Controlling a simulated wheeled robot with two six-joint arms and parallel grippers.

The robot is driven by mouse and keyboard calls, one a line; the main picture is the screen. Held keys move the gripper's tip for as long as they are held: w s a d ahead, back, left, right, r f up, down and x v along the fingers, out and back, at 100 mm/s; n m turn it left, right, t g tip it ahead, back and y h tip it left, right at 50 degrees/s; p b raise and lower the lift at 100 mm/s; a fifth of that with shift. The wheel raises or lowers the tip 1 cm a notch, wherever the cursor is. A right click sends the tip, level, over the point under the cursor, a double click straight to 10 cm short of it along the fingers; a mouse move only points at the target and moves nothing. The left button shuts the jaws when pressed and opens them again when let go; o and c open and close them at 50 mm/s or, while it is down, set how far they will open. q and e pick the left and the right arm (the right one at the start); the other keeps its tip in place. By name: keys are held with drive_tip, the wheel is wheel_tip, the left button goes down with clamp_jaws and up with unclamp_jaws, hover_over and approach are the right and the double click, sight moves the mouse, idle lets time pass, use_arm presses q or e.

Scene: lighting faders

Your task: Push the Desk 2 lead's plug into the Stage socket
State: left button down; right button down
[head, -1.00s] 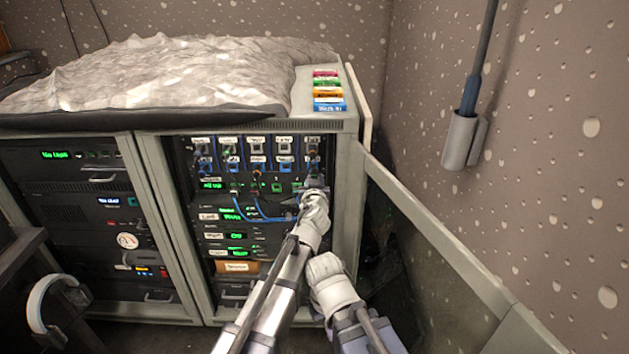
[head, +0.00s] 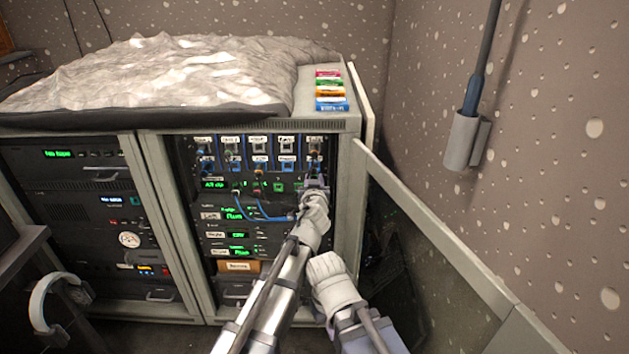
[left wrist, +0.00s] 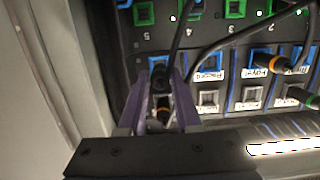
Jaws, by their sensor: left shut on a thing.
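My left gripper (head: 317,183) is at the right end of the patch panel (head: 265,222). In the left wrist view its two purple fingers (left wrist: 162,88) are shut on a dark plug (left wrist: 160,76), with a black lead running up from it. The plug is in front of a blue-framed socket in the lower row; whether it is inserted cannot be told. No "Stage" or "Desk 2" label can be read.
Another lead crosses close to the fingers. The open cabinet door (head: 440,240) stands to the right. Coloured labels (head: 330,90) lie on top.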

sight(315, 171)
use_arm(q)
drive_tip(key=shift+w+d+r, duration=0.1)
drive_tip(key=shift+w, duration=1.45)
idle(3.5)
drive_tip(key=c, duration=0.5)
unclamp_jaws()
drive_tip(key=shift+s, duration=0.1)
wheel_tip(315, 171, up, 10)
drive_tip(key=p, duration=1)
